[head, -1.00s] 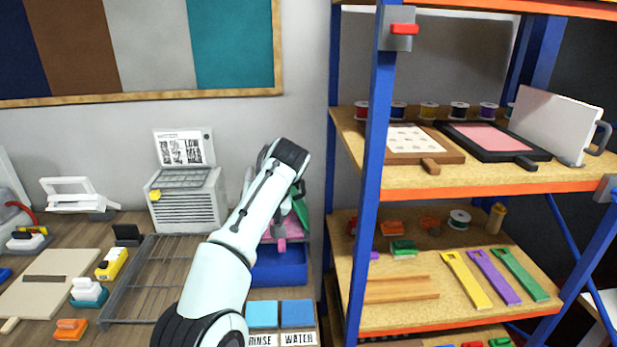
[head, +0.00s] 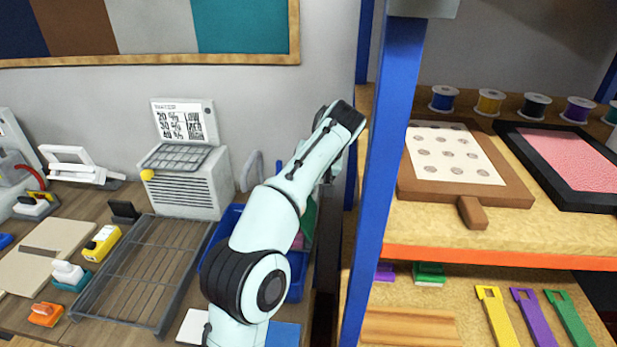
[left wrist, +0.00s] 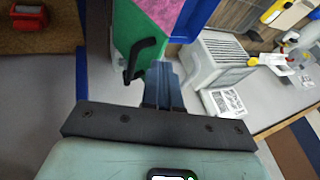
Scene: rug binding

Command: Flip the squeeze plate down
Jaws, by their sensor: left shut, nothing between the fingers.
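The squeeze plate appears to be the green panel (left wrist: 132,28) with a black handle (left wrist: 143,58) in the left wrist view. A pink piece (left wrist: 160,10) lies against it, beside a blue tub (left wrist: 190,20). In the head view a strip of green (head: 310,222) stands steeply above the blue tub (head: 297,285), mostly hidden by my left arm. My left gripper (left wrist: 162,75) is shut and empty. Its tips are close to the green panel, just right of the handle; I cannot tell if they touch. My right gripper is not in view.
A blue shelf post (head: 385,170) stands right of my left arm, with printing frames (head: 465,165) on its shelf. Left of the tub are a wire rack (head: 145,270) and a grey vented box (head: 185,180). A grey loop (head: 250,172) stands behind the tub.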

